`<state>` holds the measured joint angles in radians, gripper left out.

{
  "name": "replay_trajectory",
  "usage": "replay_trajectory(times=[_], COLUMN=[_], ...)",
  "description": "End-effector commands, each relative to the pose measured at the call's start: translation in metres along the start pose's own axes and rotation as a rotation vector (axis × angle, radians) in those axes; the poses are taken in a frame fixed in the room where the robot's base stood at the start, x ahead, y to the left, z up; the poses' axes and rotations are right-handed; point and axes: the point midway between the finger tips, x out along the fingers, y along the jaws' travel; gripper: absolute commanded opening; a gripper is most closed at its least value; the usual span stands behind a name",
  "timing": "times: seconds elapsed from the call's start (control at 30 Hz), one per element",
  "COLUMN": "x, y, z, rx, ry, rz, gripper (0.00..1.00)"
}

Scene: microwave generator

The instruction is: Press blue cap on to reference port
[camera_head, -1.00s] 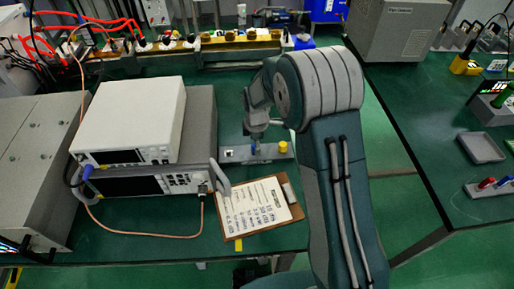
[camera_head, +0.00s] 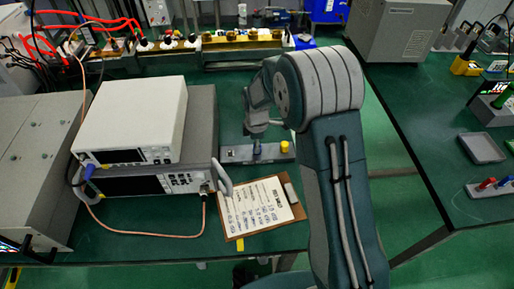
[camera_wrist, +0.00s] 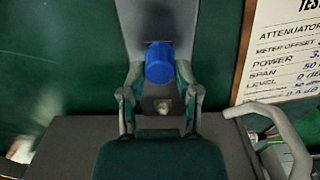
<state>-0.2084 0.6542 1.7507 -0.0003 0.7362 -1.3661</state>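The blue cap (camera_wrist: 159,62) stands on the grey bar (camera_wrist: 146,22) in the wrist view. It lies between the tips of my gripper (camera_wrist: 160,76), with a narrow gap visible on each side. In the head view my gripper (camera_head: 257,134) hangs low over the grey bar (camera_head: 236,154) and largely hides the cap. A small silver stud (camera_wrist: 163,105) shows nearer the wrist camera than the cap. A threaded connector (camera_head: 204,188) is on the front of the lower instrument; I cannot tell which port is the reference port.
A yellow cap (camera_head: 284,147) stands on the bar's right end. A clipboard (camera_head: 262,206) lies in front. Stacked instruments (camera_head: 130,122) with handles and a copper cable stand to the left. The green bench (camera_head: 236,100) is clear behind the bar.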

Motion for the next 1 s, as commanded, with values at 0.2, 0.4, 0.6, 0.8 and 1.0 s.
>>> replay_trajectory(times=[0.2,0.4,0.6,0.8,1.0], x=[0.0,-0.003,-0.011,-0.017,-0.025], y=[0.0,0.0,0.0,0.0,0.0], z=[0.001,0.001,0.001,0.0,0.0], rx=[0.0,0.0,0.0,0.0,0.0], ry=[0.0,0.0,0.001,0.0,0.0], rz=[-0.001,0.0,0.001,0.0,0.002], gripper=[0.0,0.0,0.0,0.0,0.0])
